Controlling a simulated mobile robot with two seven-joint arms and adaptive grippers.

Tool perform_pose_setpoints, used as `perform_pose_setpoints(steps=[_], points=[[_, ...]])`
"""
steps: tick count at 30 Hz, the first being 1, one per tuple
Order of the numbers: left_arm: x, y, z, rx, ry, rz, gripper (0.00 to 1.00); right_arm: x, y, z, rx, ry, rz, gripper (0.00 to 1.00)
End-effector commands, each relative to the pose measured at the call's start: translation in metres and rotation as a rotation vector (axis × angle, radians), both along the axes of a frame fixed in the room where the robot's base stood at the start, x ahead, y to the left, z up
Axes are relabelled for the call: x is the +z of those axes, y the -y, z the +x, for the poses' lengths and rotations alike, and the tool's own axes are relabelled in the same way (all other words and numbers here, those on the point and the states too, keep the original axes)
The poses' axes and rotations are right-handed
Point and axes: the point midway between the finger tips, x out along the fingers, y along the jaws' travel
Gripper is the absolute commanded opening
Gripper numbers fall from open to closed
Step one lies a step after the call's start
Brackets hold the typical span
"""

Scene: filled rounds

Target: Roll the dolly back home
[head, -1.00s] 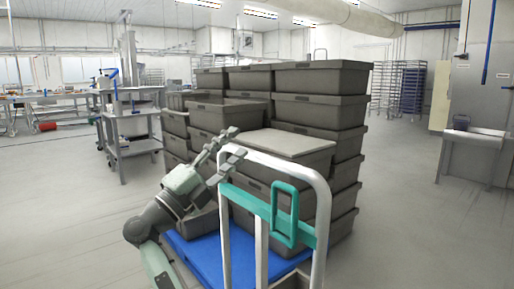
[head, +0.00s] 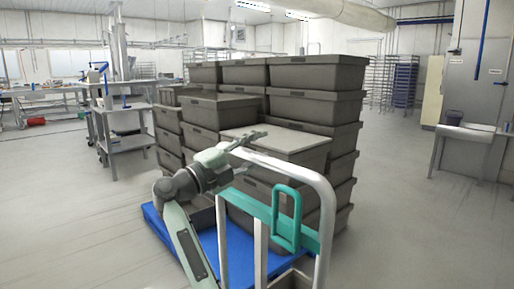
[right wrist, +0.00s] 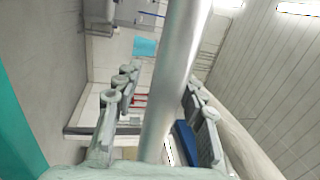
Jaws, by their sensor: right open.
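The dolly has a blue deck (head: 158,222) and an upright silver tube handle (head: 327,215) with a teal crossbar and a teal loop. It is loaded with stacked grey lidded crates (head: 317,107). My right gripper (head: 255,140) is at the upper left bend of the handle, its fingers pointing right towards the crates. In the right wrist view the silver tube (right wrist: 178,75) runs between the two spread fingers of the right gripper (right wrist: 160,110), which is open and not closed on it. Whether a finger touches the tube I cannot tell. My left gripper is not in view.
A grey wheeled cart (head: 122,140) and a workbench (head: 45,95) stand at the left. A steel table (head: 478,132) is by the right wall, with blue racks (head: 404,82) behind. The floor is clear left and right of the dolly.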

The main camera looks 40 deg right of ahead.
Motion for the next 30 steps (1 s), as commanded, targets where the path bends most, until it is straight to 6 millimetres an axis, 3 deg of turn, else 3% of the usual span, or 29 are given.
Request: perform_pose_setpoints(steps=[5, 14, 30], points=[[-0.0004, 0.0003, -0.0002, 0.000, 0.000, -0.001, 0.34, 0.0000, 0.0000, -0.0001, 0.000, 0.001, 0.000, 0.38], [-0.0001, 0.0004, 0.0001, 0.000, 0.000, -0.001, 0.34, 0.0000, -0.0002, -0.0001, 0.000, 0.000, 0.000, 0.01], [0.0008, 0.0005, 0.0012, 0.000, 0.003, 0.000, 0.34, -0.0003, -0.0001, 0.0018, 0.000, 0.000, 0.000, 0.00]])
